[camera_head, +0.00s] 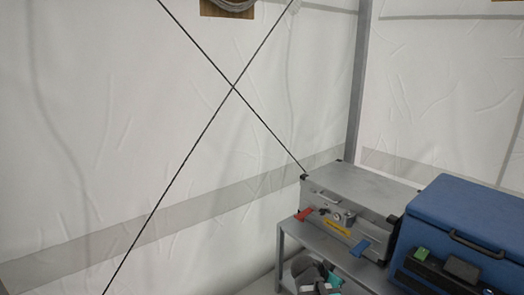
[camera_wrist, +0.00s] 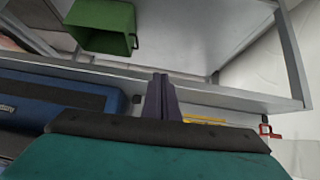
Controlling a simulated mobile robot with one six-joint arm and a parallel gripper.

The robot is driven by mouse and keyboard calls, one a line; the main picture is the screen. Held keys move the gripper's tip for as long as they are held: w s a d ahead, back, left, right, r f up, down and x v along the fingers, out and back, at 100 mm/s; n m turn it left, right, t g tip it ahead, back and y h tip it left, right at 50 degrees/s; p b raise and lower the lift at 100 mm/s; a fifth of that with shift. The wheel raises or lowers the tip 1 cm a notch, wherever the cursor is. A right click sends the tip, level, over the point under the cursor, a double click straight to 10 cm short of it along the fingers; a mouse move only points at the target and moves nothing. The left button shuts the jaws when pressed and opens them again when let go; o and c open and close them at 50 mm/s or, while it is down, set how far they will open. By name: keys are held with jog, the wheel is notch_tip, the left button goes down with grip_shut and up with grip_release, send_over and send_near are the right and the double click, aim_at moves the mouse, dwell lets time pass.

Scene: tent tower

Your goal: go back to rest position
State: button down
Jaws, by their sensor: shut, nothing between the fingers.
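My gripper (camera_wrist: 161,90) shows at the middle of the wrist view as two dark fingers pressed together, with nothing between them. The teal and black part behind the fingers fills the bottom of that view. In the head view, a grey and teal piece of my arm shows low, beside the front of the metal table; the fingertips cannot be made out there. The fingers point toward the edge of a shelf in the wrist view, and I cannot tell how far apart they are.
A grey metal case (camera_head: 358,203) with red and blue latches stands on the metal table (camera_head: 322,240). A blue cool box (camera_head: 468,225) is to its right. The wrist view shows a green bin (camera_wrist: 101,26) on a shelf. White tent walls with crossed black cables stand behind.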

jog(key=s+f+n+g+y+p, duration=0.1)
jog(key=s+f+g+p, duration=0.3)
jog(key=s+p, duration=0.5)
jog(key=s+f+n+g+y+p, duration=0.1)
jog(key=s+f+g+p, duration=0.1)
jog(key=s+f+p, duration=0.6)
jog(key=s+a+n+g+y+p, duration=0.2)
jog(key=s+a+n, duration=0.2)
jog(key=s, duration=0.6)
jog(key=s+a+f+n+g+y+p, duration=0.1)
jog(key=s+a+n+g+y+p, duration=0.1)
jog(key=s, duration=0.8)
jog(key=shift+a+n+g+y, duration=0.3)
jog(key=shift+a+n+y, duration=0.7)
jog(key=shift+a, duration=0.85)
jog(key=c, duration=2.5)
grip_release()
jog(key=shift+s, duration=0.1)
